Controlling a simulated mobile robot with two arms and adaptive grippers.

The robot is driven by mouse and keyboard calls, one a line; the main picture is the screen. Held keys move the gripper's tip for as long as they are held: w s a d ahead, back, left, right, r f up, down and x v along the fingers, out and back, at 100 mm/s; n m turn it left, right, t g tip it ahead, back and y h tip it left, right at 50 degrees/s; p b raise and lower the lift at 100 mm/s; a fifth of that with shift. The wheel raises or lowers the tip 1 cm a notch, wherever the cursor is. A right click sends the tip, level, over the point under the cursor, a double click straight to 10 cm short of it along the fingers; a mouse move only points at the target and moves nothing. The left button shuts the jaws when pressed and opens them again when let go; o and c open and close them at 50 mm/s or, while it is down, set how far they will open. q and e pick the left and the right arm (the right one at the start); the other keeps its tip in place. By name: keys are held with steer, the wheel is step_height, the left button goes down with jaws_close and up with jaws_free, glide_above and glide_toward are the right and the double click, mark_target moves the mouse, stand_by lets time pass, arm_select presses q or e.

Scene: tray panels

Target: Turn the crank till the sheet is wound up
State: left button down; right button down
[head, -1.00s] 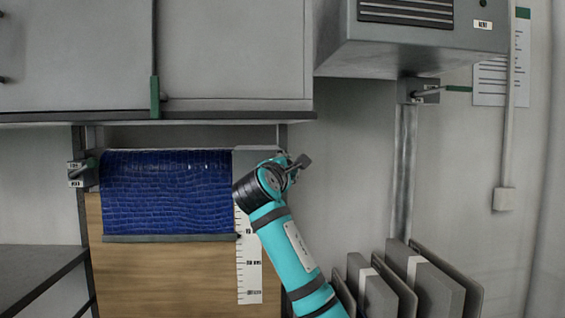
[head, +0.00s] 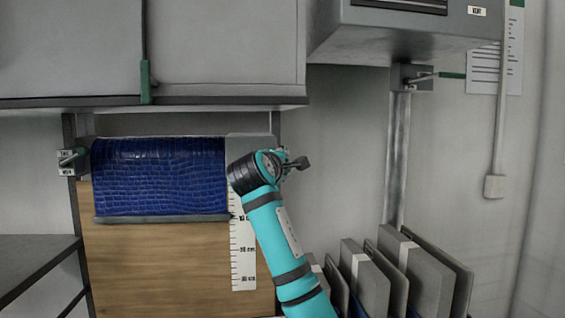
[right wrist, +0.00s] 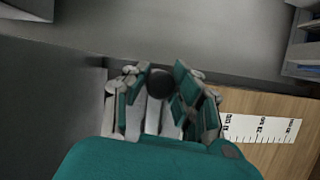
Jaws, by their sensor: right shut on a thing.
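The blue, scale-patterned sheet (head: 160,175) hangs from its roller under the cabinet, in front of a wooden board. A grey bar (head: 160,218) runs along its lower edge, near the upper mark of the white scale (head: 243,255). My right gripper (head: 282,158) is at the roller's right end, mostly hidden behind its own wrist. In the right wrist view my right gripper (right wrist: 160,90) is shut on a dark round knob (right wrist: 160,82), apparently the crank's handle. The rest of the crank is hidden. My left gripper is out of view.
A grey box (head: 400,30) overhangs on the right. Grey panels (head: 375,280) stand upright at lower right. A dark shelf (head: 35,260) is at lower left.

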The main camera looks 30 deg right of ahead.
steer(key=shift+f, duration=0.15)
steer(key=c, duration=1.1)
jaws_free()
steer(key=shift+o, duration=0.2)
steer(key=v, duration=1.2)
